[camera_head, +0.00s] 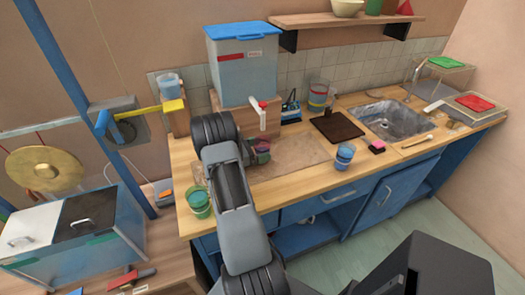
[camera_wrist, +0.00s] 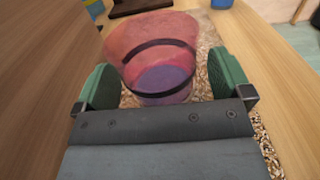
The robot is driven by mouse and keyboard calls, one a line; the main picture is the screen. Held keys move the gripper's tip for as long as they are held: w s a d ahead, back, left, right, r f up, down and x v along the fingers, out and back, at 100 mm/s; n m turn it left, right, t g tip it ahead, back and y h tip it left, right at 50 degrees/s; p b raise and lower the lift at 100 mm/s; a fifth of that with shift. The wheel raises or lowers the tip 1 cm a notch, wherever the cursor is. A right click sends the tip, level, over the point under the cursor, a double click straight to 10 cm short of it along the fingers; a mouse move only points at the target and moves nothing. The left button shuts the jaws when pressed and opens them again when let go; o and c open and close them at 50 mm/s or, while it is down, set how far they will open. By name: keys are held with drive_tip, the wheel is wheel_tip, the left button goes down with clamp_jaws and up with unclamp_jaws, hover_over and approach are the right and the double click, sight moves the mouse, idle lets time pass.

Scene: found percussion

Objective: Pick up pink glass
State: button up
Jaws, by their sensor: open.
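The pink glass (camera_wrist: 155,50) is large in the wrist view, a translucent pink tumbler with dark bands and a bluish base. It stands on a speckled mat. My gripper (camera_wrist: 165,85) is open, with one green finger on each side of the glass. In the head view the glass (camera_head: 263,155) is a small pinkish shape beside my arm on the mat, and my arm hides most of the gripper.
A green glass (camera_head: 198,203) stands at the counter's front left, and a blue glass (camera_head: 344,155) stands to the right. A water container with a tap (camera_head: 243,68) is behind. A dark board (camera_head: 337,127) and the sink (camera_head: 392,120) are farther right.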

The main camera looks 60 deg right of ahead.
drive_tip(key=shift+s+d, duration=0.3)
drive_tip(key=shift+d, duration=0.1)
drive_tip(key=shift+c, duration=0.3)
drive_tip(key=c, duration=1.2)
drive_tip(key=shift+r, duration=0.2)
